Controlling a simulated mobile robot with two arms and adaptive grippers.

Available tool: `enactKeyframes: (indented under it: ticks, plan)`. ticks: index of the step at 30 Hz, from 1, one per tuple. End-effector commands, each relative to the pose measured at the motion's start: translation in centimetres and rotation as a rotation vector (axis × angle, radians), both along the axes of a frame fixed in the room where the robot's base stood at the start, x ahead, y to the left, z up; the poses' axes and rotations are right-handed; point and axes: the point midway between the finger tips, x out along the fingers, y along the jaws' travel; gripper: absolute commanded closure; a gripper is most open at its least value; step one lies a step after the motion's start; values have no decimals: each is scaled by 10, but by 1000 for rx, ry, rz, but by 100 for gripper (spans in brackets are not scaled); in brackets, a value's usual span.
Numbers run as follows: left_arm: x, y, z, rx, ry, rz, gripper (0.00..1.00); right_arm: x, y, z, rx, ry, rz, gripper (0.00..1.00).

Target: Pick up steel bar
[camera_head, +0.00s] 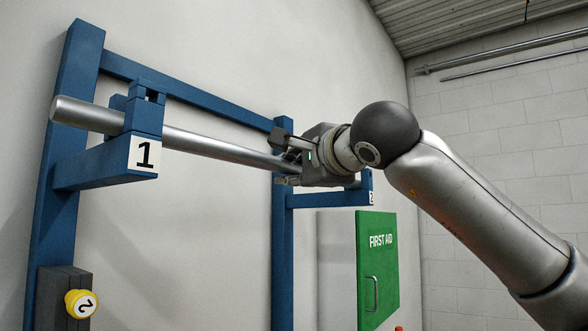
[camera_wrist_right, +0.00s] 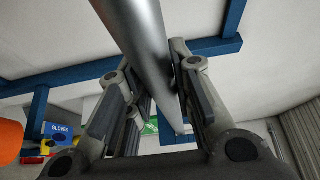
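The steel bar (camera_head: 218,148) is a long grey metal tube resting on the blue rack's arms. Its near end sticks out left past the arm marked 1 (camera_head: 100,172). My right gripper (camera_head: 284,158) is at the bar's farther part, with one finger above it and one below. In the right wrist view the bar (camera_wrist_right: 148,45) runs between the two spread fingers (camera_wrist_right: 158,75), which look open around it. Whether a finger touches the bar is hard to tell. The bar's far end is hidden behind my gripper in the head view. My left gripper is not in view.
A blue upright (camera_head: 68,150) stands left, and the arm marked 2 (camera_head: 325,200) is behind my gripper. A green first aid cabinet (camera_head: 378,265) hangs below. The wall lies close behind the bar.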

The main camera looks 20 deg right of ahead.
Motion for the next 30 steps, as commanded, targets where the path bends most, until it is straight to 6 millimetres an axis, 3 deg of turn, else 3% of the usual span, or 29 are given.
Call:
enactKeyframes:
  ticks: [3, 19, 30]
  plan:
    - [0, 0, 0, 0, 0, 0, 60, 0, 0, 0, 0, 0, 0, 100]
    - [4, 0, 1, 0, -6, 1, 60, -1, 0, 6, 2, -4, 0, 100]
    - [5, 0, 5, -1, -8, 1, 60, -2, 1, 47, 3, -5, 1, 100]
